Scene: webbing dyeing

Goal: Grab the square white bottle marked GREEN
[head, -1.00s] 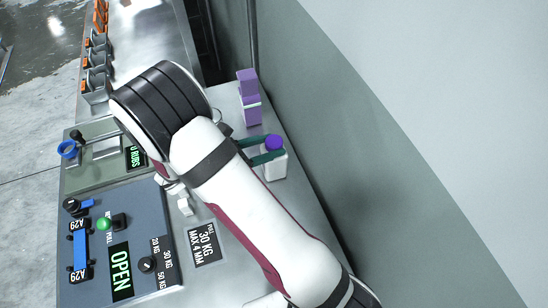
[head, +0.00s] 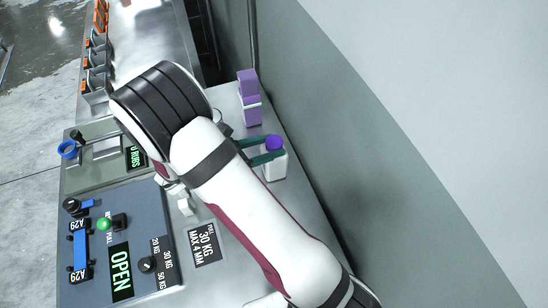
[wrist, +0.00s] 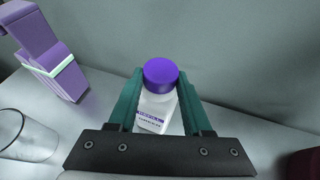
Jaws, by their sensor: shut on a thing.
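A square white bottle (head: 276,170) with a round purple cap stands on the metal bench near the wall. It also shows in the wrist view (wrist: 156,108), with a label in purple print too small to read surely; I cannot confirm the word GREEN. My gripper (head: 272,148) has its two green fingers on either side of the bottle, just below the cap, and is shut on it. In the wrist view my gripper (wrist: 160,82) frames the bottle, which looks upright. The bottle's sides are partly hidden by the fingers.
A purple object with a pale band (head: 250,98) stands farther along the bench by the wall. A clear glass (wrist: 27,135) is at the left in the wrist view. A control panel with an OPEN display (head: 120,270) lies left of my arm. The grey wall (head: 380,150) is close on the right.

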